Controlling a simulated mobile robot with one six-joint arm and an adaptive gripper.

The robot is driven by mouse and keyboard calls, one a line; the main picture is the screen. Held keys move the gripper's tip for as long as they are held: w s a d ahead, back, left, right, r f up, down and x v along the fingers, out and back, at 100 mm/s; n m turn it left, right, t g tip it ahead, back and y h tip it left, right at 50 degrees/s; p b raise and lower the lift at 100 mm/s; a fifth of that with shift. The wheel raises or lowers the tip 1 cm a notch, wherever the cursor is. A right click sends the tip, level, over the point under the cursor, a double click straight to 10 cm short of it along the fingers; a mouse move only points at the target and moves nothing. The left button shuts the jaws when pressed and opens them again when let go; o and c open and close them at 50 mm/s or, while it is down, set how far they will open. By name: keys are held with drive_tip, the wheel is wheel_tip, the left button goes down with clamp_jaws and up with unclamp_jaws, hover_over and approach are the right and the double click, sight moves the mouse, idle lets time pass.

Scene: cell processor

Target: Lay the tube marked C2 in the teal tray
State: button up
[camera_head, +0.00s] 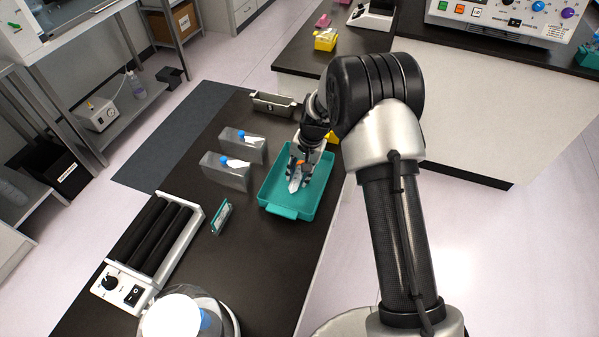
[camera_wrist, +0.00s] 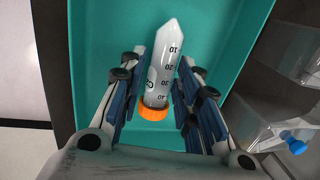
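The teal tray (camera_head: 276,210) lies on the dark bench; its floor also shows in the wrist view (camera_wrist: 215,30). A white conical tube (camera_head: 294,184) with an orange cap is inside the tray, appearing to lie on its floor. In the wrist view the tube (camera_wrist: 164,65) points its tip away from me, with the cap (camera_wrist: 154,113) nearest my palm. A mark beginning with C shows on its side, but I cannot read it all. My gripper (camera_head: 300,178) is low over the tray, its blue-padded fingers (camera_wrist: 160,85) spread on both sides of the tube with gaps visible.
Two clear holders (camera_head: 225,172) with blue-capped tubes stand left of the tray. A roller device (camera_head: 150,240) and a small teal-edged item (camera_head: 221,217) are nearer. A grey open box (camera_head: 273,104) is behind. The bench edge runs close along the tray's right side.

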drive_tip(key=o, duration=0.3)
drive_tip(key=shift+o, duration=0.2)
wheel_tip(320, 180, up, 12)
drive_tip(key=d, duration=0.2)
drive_tip(key=shift+s+d, duration=0.15)
drive_tip(key=shift+s, duration=0.05)
drive_tip(key=shift+f, duration=0.1)
idle(0.7)
